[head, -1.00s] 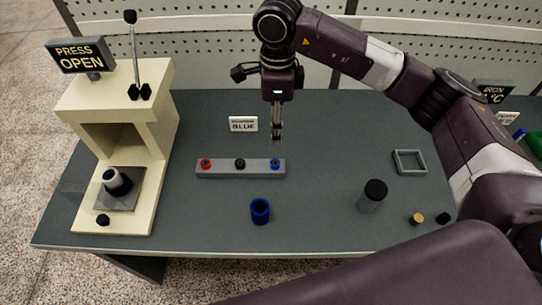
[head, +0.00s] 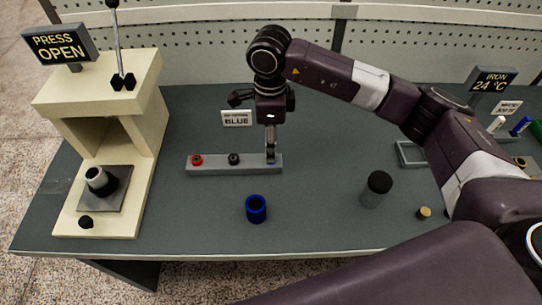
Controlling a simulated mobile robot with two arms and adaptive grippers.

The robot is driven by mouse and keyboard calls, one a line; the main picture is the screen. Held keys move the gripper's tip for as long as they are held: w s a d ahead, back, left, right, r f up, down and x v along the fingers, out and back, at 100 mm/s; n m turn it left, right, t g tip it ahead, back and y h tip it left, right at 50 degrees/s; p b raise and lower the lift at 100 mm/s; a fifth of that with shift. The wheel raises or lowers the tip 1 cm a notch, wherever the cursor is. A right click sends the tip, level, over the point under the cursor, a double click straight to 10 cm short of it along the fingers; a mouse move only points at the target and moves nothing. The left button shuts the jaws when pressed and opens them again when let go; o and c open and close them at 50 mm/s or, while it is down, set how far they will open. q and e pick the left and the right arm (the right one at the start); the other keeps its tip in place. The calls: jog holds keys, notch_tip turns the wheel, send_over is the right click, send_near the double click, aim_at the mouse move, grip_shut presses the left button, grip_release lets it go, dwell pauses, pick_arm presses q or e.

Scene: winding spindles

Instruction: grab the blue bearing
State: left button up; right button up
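The grey bar-shaped rack (head: 215,167) lies on the table with a red bearing (head: 197,160) at its left and a black bearing (head: 234,159) in its middle. The blue bearing (head: 271,161) is at the rack's right end, mostly hidden by my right gripper. My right gripper (head: 271,157) points straight down, its fingertips at the blue bearing. The fingers look close together, but whether they are shut on it cannot be told. My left gripper is not in view.
A sign reading BLUE (head: 236,118) stands behind the rack. A blue cup-like part (head: 256,209) stands in front. The cream press (head: 147,130) is at left, with a sign reading OPEN. A dark-capped jar (head: 376,190) and a grey square frame (head: 402,154) are at right.

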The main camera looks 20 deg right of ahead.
jog(key=shift+f+p, duration=0.65)
jog(key=shift+f, duration=1.45)
jog(key=shift+c, duration=0.5)
jog(key=c, duration=0.9)
jog(key=shift+r, duration=0.1)
